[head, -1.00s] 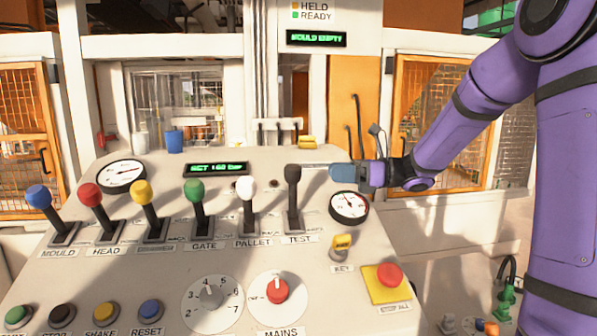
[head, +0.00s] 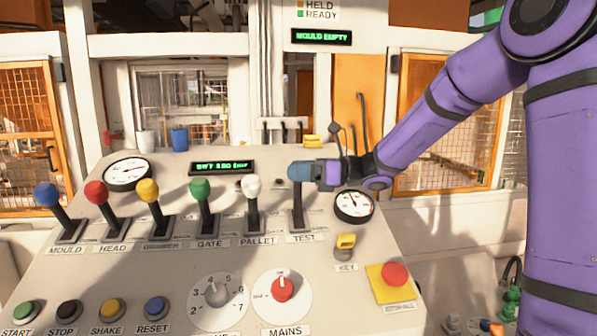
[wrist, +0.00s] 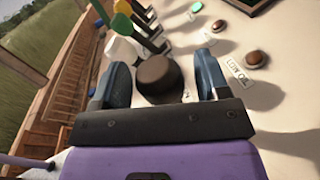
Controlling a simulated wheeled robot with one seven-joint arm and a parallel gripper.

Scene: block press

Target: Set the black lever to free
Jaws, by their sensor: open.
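The black lever, labelled TEST, stands at the right end of the lever row; its shaft (head: 297,215) shows below my gripper in the head view. Its dark round knob (wrist: 159,76) shows in the wrist view between my gripper's two blue fingers. My gripper (head: 298,172) is at the knob, fingers open on either side of it; in the wrist view my gripper (wrist: 160,85) shows a gap beside the knob at the right finger, and contact at the left is hard to tell. The knob is hidden in the head view. No "free" marking is readable.
The white PALLET lever (head: 252,188) stands just left, then the green GATE lever (head: 201,190). A round gauge (head: 353,206) lies close on the right. The yellow key switch (head: 346,242) and red STOP ALL button (head: 394,273) are nearer the front.

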